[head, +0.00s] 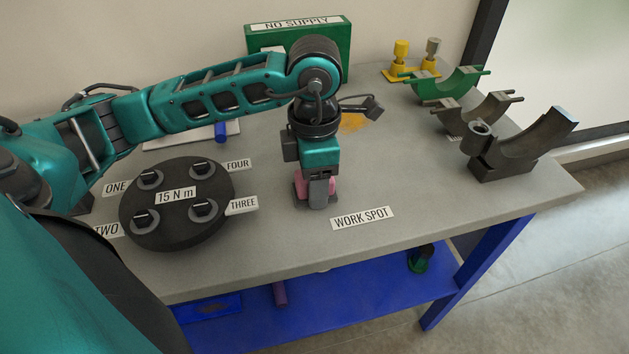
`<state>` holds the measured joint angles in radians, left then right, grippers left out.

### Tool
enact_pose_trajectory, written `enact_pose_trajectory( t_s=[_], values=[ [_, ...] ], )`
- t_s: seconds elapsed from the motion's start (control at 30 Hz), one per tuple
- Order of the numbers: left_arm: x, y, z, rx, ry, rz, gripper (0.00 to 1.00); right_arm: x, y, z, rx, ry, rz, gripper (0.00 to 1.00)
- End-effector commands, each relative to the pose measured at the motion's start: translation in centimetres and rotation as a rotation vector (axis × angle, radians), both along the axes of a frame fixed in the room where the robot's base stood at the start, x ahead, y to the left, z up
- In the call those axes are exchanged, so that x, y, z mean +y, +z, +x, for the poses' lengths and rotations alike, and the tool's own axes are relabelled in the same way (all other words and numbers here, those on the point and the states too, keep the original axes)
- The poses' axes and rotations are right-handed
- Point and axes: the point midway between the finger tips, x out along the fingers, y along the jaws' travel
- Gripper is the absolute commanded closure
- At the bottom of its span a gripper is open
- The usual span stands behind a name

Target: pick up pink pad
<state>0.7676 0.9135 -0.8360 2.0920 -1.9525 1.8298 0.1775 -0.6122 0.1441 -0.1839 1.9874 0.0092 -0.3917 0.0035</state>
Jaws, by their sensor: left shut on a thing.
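The pink pad (299,187) shows in the head view on the grey table near its middle, just left of the "WORK SPOT" label. My left gripper (318,200) points down over it and is shut on it. The gripper's body and fingers hide much of the pad. I cannot tell whether the pad touches the tabletop. My right gripper is not in view.
A dark disc (176,236) with several bolts lies left of the gripper. A green "NO SUPPLY" box (338,45) stands behind. Curved cradles (530,145) and a yellow stand (402,72) are at right. The tabletop (420,195) is bare at front right.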

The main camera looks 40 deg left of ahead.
Motion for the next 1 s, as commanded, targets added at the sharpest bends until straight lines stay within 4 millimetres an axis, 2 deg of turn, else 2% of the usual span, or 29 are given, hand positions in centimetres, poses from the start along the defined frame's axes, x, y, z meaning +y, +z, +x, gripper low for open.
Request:
enact_pose_trajectory(
  t_s=[0.17, 0.37, 0.47, 0.73, 1.0],
  values=[
    [0.0, 0.5, 0.0, -0.001, 0.0, 0.0, 0.79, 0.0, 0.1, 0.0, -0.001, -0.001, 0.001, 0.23],
    [0.0, 2.9, 0.1, -0.005, 0.001, -0.001, 0.79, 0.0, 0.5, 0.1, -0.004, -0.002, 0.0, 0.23],
    [0.0, 5.0, 0.1, -0.006, -0.001, -0.002, 0.79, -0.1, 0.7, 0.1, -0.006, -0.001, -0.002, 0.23],
    [0.0, 12.5, 0.1, -0.008, 0.0, 0.001, 0.79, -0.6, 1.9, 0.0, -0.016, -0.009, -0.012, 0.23],
    [0.0, 17.3, 0.1, -0.004, 0.0, 0.0, 0.79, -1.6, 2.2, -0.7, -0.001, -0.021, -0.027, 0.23]
  ],
)
